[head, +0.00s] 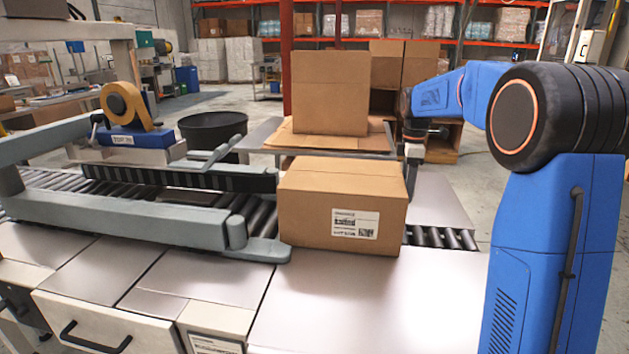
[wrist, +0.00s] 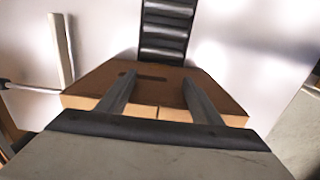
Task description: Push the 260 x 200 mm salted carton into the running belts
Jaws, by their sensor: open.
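The brown carton (head: 330,213) sits closed on the rollers in the head view, its white printed label facing me. Its left end is beside the mouth of the taping machine, whose far dark side belt (head: 185,183) and near grey rail (head: 120,212) flank the rollers. Any belt motion cannot be told. My gripper (head: 413,170) points down at the carton's right end; its tips are hidden in the head view. In the wrist view, the open fingers (wrist: 158,80) overlap a brown carton face (wrist: 160,100) with a dark slot; contact cannot be told.
Bare rollers (head: 440,237) show right of the carton. A smooth plate (head: 370,300) lies in front. Behind stand an upright brown carton (head: 330,93) on flat cardboard and a black bin (head: 212,130). A tape roll (head: 126,105) on a blue holder is at left.

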